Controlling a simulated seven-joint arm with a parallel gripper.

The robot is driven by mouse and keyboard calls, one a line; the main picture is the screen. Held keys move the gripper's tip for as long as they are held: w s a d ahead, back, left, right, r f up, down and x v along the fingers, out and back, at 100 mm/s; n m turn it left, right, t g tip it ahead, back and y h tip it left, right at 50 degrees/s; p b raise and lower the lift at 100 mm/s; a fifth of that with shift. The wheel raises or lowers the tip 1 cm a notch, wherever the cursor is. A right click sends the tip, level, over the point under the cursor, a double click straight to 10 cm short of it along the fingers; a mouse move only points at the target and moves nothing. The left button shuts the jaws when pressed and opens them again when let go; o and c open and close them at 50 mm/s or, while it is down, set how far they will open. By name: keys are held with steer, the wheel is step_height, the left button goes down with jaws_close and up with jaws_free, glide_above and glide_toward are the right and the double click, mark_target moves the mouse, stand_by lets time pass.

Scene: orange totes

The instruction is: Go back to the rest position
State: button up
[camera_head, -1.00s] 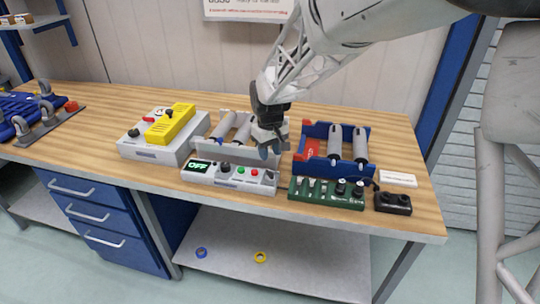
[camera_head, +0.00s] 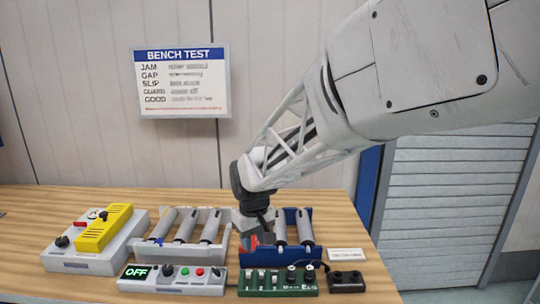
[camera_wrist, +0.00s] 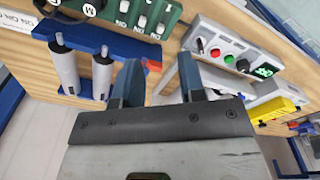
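My gripper (camera_head: 262,228) hangs at the end of my arm above the bench, in front of the left part of the blue roller unit (camera_head: 301,217) in the head view. In the wrist view my gripper's two blue-grey fingers (camera_wrist: 160,68) stand apart with nothing between them. The wrist view also shows the blue roller unit's blue wall (camera_wrist: 125,43) at the left, close to the left finger. The fingertips' exact height over the bench is hard to judge.
A grey roller unit (camera_head: 218,243) stands left of the gripper. A control box (camera_head: 195,286) showing OFF, a green switch board (camera_head: 260,291) and a black box (camera_head: 347,285) line the front. A grey box with a yellow cover (camera_head: 103,230) is at left. A BENCH TEST sign (camera_head: 182,103) hangs behind.

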steer(key=s+d+r+m+t, duration=0.1)
steer(key=s+d+r+m, duration=0.35)
steer(key=s+d, duration=0.85)
steer(key=s+d+m+t, duration=0.1)
steer(key=s+d+m, duration=0.1)
steer(key=s+d, duration=0.8)
steer(key=shift+s+r, duration=0.3)
steer(key=shift+s, duration=1.75)
steer(key=shift+m, duration=0.25)
